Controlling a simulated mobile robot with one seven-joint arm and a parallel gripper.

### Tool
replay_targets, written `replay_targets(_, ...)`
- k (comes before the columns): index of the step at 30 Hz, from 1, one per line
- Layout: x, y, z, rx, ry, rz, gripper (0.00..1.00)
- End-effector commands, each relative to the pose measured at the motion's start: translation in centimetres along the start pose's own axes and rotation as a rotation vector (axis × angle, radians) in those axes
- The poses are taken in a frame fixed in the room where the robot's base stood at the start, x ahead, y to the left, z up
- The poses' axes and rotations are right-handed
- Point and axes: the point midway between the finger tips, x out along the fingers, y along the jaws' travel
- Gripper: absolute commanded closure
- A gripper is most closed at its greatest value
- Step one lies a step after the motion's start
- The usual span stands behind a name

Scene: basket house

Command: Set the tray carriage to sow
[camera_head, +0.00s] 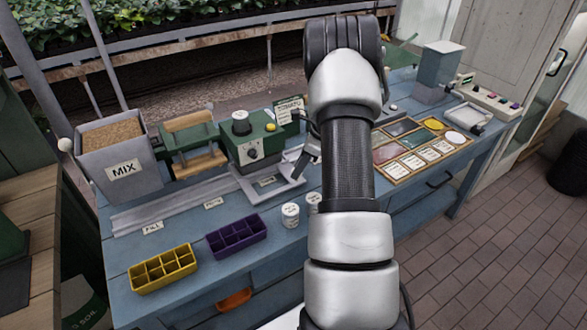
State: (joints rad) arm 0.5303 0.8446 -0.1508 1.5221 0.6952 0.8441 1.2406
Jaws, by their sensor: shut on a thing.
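The grey tray carriage (284,192) sits at the right part of the long grey rail (165,207) along the blue bench. Small white labels stand along the rail's front; the left one (153,228) seems to read FILL, and the others are too small to read. The label nearest the carriage (267,182) is beside its left part. My gripper (307,155) shows only in part at the carriage's right back side, beside my arm. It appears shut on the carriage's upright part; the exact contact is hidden.
A MIX hopper (112,155) and a green machine (248,140) stand behind the rail. Yellow (163,270) and purple (237,237) cell trays and white pots (290,215) are in front. A framed board of swatches (425,150) lies right of my arm.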

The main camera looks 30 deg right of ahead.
Motion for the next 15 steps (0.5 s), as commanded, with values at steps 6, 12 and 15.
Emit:
replay_targets(6,-0.02,-0.01,-0.04,0.000,0.000,0.001,1.00)
replay_targets(12,-0.01,0.01,-0.01,0.000,0.000,0.001,0.56)
replay_targets(15,-0.01,0.01,0.00,0.000,0.000,0.001,0.56)
